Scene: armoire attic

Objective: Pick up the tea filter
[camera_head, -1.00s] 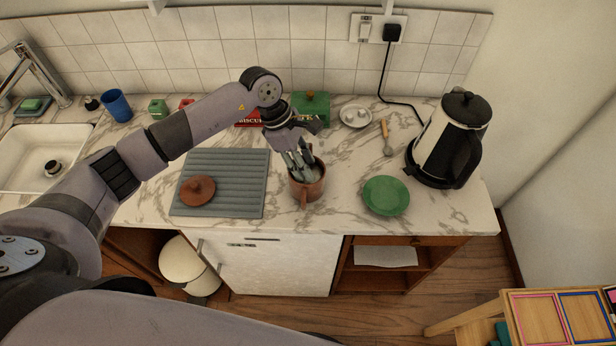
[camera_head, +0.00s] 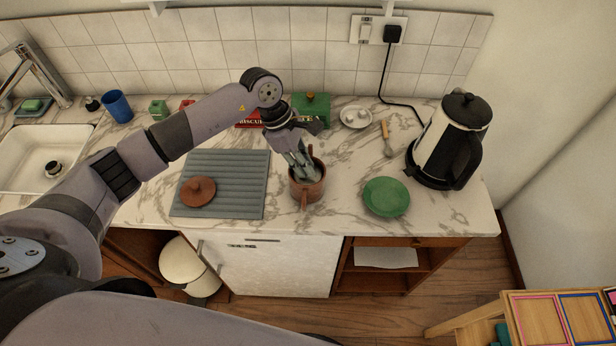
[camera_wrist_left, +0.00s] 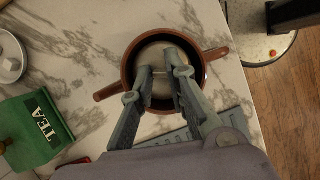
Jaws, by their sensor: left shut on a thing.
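The brown teapot (camera_head: 307,191) stands open on the marble counter; it also shows in the left wrist view (camera_wrist_left: 124,72). The pale tea filter (camera_wrist_left: 158,52) sits inside the pot's opening. My left gripper (camera_head: 302,173) reaches down into the pot from above. In the left wrist view its fingertips (camera_wrist_left: 163,78) are inside the rim, shut on the filter's near part. The fingers hide part of the filter. My right gripper is not in view.
A brown lid (camera_head: 198,190) lies on the grey ribbed mat (camera_head: 240,185) to the left. A green saucer (camera_head: 386,197) and black-and-white kettle (camera_head: 447,143) stand to the right. The green tea box (camera_head: 311,108) and a small white dish (camera_head: 356,116) are behind.

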